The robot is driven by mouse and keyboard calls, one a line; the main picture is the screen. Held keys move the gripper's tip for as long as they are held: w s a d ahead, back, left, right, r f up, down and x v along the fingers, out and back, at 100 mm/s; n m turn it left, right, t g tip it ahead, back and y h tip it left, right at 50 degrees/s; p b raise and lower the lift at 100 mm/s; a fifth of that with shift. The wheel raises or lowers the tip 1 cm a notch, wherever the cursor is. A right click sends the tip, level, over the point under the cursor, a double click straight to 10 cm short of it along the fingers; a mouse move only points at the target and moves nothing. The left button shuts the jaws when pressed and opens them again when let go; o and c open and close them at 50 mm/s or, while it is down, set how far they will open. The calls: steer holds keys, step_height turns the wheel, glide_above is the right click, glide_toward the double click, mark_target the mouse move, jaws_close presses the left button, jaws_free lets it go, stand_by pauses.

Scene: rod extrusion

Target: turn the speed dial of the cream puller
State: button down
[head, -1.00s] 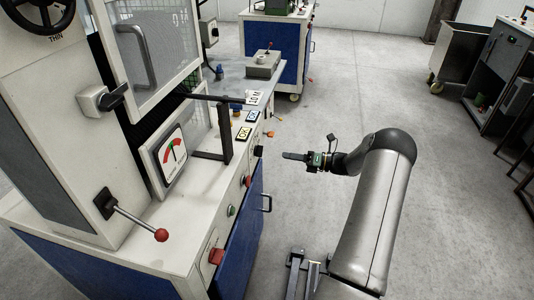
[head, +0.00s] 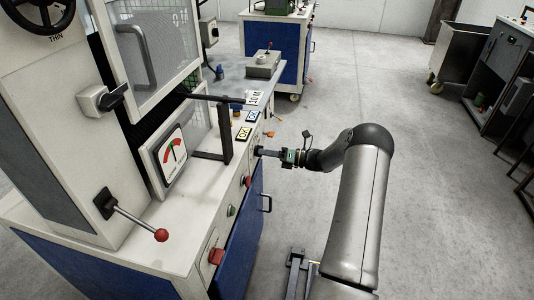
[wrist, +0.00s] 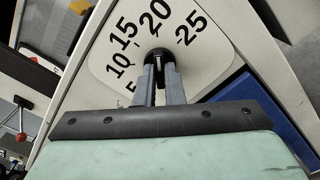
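The speed dial shows in the wrist view as a black knob (wrist: 159,54) on a white plate (wrist: 205,60) with black numbers from 5 to 25. My gripper (wrist: 160,70) has its two grey fingers at the knob, one on each side of its near part. A narrow gap shows between the fingers; whether they press on the knob is unclear. In the head view my gripper (head: 262,152) reaches the front side of the cream puller (head: 190,225) from the right. The dial itself is hidden there.
A red-knobbed lever (head: 161,235), a red switch (head: 216,256) and a gauge (head: 173,153) are on the machine nearer the camera. A black bracket (head: 226,145) stands on its top. A door handle (head: 267,203) is below my gripper.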

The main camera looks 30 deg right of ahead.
steer(key=shift+n, duration=0.3)
steer(key=shift+d+n+b, duration=0.1)
steer(key=shift+n+b, duration=8.85)
steer(key=shift+n, duration=4.25)
steer(key=c, duration=1.5)
jaws_free()
